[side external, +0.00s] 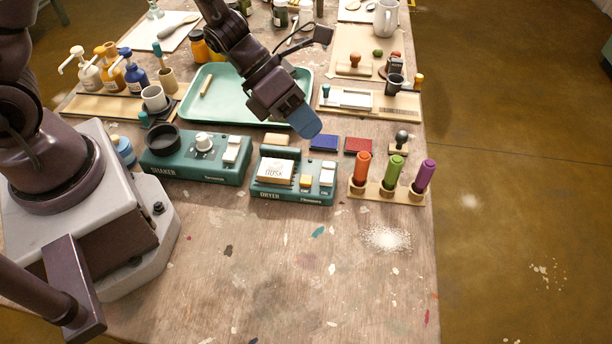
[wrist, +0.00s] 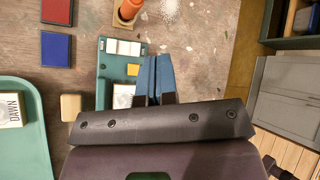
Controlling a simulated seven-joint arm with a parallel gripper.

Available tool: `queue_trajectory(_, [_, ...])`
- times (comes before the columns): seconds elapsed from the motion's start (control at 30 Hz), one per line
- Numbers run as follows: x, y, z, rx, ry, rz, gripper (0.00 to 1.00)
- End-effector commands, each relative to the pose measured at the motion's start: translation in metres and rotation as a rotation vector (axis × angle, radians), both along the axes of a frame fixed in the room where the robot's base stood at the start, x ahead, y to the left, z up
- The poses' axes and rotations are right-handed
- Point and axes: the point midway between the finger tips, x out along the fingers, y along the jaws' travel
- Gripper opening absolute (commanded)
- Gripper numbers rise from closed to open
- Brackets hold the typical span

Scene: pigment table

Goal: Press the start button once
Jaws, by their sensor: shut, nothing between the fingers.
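A green dryer box (side external: 292,198) labelled "DRYER" sits on the table. It carries a white block marked "DUSK" (side external: 275,172), a yellow button (side external: 306,181) and white keys (side external: 327,176). In the wrist view the yellow button (wrist: 133,70) and white keys (wrist: 124,47) show left of my fingers. A green shaker box (side external: 190,168) has a round knob (side external: 204,141) and white keys (side external: 231,150). The small labels on the buttons are too small to read. My gripper (side external: 308,127) is shut and empty, with blue fingers, above and behind the dryer. The wrist view shows its fingertips (wrist: 159,58) together.
Blue (side external: 324,142) and red (side external: 358,146) pads lie behind the dryer. A rack (side external: 386,191) with orange, green and purple upright pieces stands to its right. A green tray (side external: 230,112) is behind. White powder (side external: 386,238) lies in front; the front table is mostly clear.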

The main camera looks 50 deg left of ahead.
Motion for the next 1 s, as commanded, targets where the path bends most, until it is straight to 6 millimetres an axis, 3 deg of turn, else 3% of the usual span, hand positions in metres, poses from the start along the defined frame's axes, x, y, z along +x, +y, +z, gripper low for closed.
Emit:
queue_trajectory(0.37, [-0.001,0.000,-0.005,-0.001,0.001,-0.004,0.00])
queue_trajectory(1.0, [0.000,0.000,-0.081,-0.001,0.000,-0.005,0.00])
